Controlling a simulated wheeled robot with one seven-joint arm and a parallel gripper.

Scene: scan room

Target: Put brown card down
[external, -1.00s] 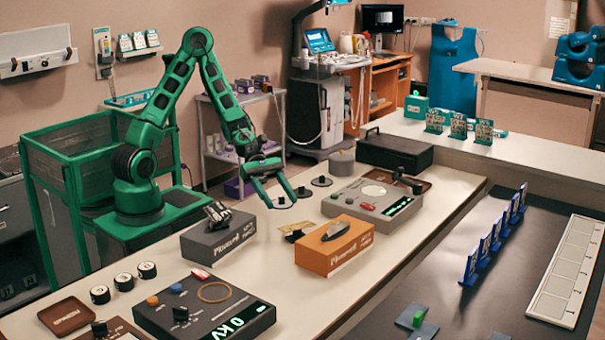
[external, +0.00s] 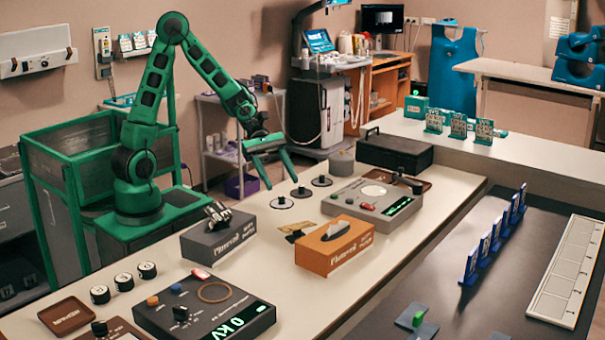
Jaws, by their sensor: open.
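My gripper (external: 281,184) is open and empty, raised above the back part of the cream counter (external: 400,245). Its fingers point down and are spread apart. A small flat tan-brown piece (external: 293,228), possibly the brown card, lies on the counter behind the left end of the orange box (external: 336,247). A dark bit covers part of it, and I cannot tell its exact shape. It is apart from my gripper, in front of it and below. No card shows between the fingers.
A grey box (external: 219,238) and a grey console (external: 373,198) flank the orange box. A dark console (external: 205,306) and brown tray (external: 66,316) are at the front left. Counter between the orange box and dark console is clear.

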